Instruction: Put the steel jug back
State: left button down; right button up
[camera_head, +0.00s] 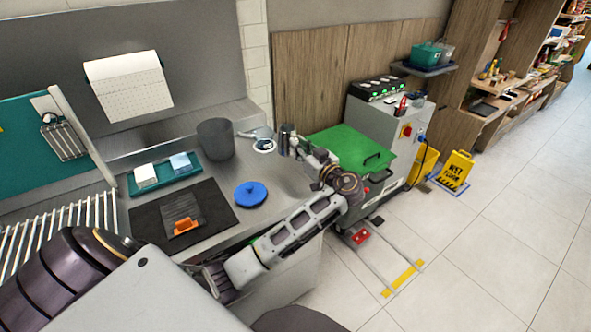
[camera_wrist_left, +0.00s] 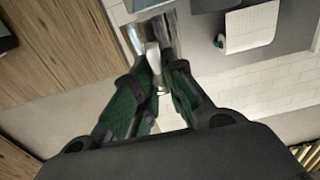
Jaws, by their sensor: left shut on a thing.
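The steel jug (camera_head: 287,139) is a small, shiny upright cylinder near the right end of the metal counter. My left gripper (camera_head: 310,158) is at its right side, shut on it. In the left wrist view the jug (camera_wrist_left: 171,28) shows at the top. The tips of my left gripper (camera_wrist_left: 161,88) close around a pale metal part that looks like its handle. I cannot tell whether the jug's base touches the counter. A white round mark (camera_head: 264,149) with a dark patch lies on the counter just left of the jug. My right gripper is not in view.
A grey bin (camera_head: 215,139) stands left of the white mark, with a grey scoop-like thing (camera_head: 257,132) between. A blue lid (camera_head: 251,194), a dark mat (camera_head: 148,222) and a teal tray (camera_head: 134,188) lie on the counter. A green-topped machine (camera_head: 345,143) stands right.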

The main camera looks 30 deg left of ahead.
pick_arm(q)
jog(key=shift+f, duration=2.4)
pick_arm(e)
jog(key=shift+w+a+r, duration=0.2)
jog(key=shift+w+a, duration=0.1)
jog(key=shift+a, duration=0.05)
pick_arm(q)
jog(key=shift+f, duration=0.1)
jog(key=shift+f+p, duration=0.35)
jog(key=shift+f, duration=1.45)
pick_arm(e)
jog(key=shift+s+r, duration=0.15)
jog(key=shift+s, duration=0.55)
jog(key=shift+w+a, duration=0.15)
